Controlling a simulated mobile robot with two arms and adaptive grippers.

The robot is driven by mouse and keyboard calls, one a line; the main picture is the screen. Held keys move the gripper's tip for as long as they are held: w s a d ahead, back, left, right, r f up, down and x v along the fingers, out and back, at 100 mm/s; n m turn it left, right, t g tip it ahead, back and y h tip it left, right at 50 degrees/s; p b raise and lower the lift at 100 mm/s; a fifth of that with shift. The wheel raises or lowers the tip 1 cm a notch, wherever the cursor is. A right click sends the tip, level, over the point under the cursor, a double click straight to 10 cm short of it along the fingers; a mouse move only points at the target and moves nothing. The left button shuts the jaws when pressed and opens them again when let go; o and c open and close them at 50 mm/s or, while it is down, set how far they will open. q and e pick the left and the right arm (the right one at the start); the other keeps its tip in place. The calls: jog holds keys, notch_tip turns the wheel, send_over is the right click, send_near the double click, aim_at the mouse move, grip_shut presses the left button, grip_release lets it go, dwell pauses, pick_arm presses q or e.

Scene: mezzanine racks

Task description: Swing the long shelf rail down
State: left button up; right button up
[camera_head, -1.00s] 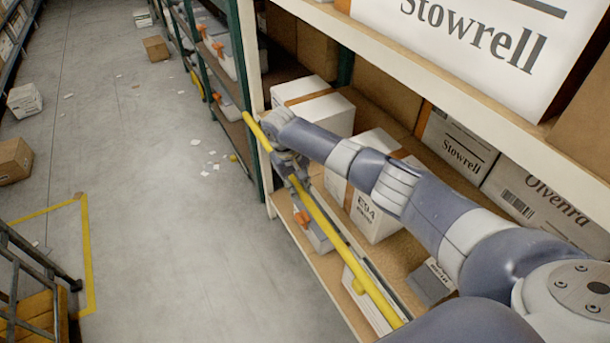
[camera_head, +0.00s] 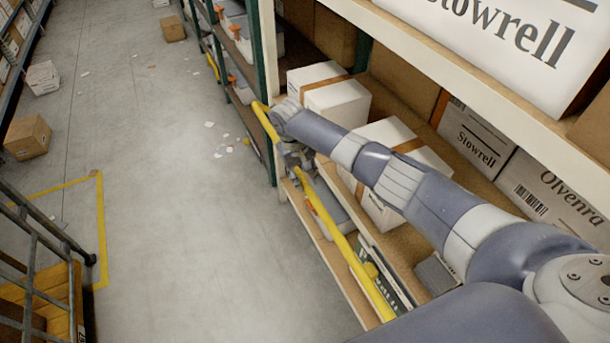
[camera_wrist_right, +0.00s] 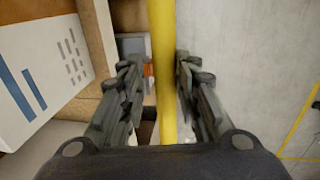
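The long shelf rail (camera_head: 338,240) is a yellow bar running along the front of the rack, from the green upright down toward the bottom of the head view. My right gripper (camera_head: 297,162) is on the rail toward its far end. In the right wrist view the yellow rail (camera_wrist_right: 163,30) runs between the two fingers of my right gripper (camera_wrist_right: 163,72), which are closed in on both sides of it. My left gripper is not in view.
White boxes (camera_head: 328,96) stand on the shelf behind the rail, with large Stowrell and Olvenra cartons deeper in. The shelf's front beam (camera_head: 470,75) runs above my right arm.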

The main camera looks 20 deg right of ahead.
jog(key=shift+d+r, duration=0.1)
jog(key=shift+r, duration=0.2)
notch_tip(320, 180, up, 11)
jog(key=a, duration=0.2)
jog(key=shift+a+r, duration=0.15)
jog(key=shift+s, duration=0.1)
dwell(0.3)
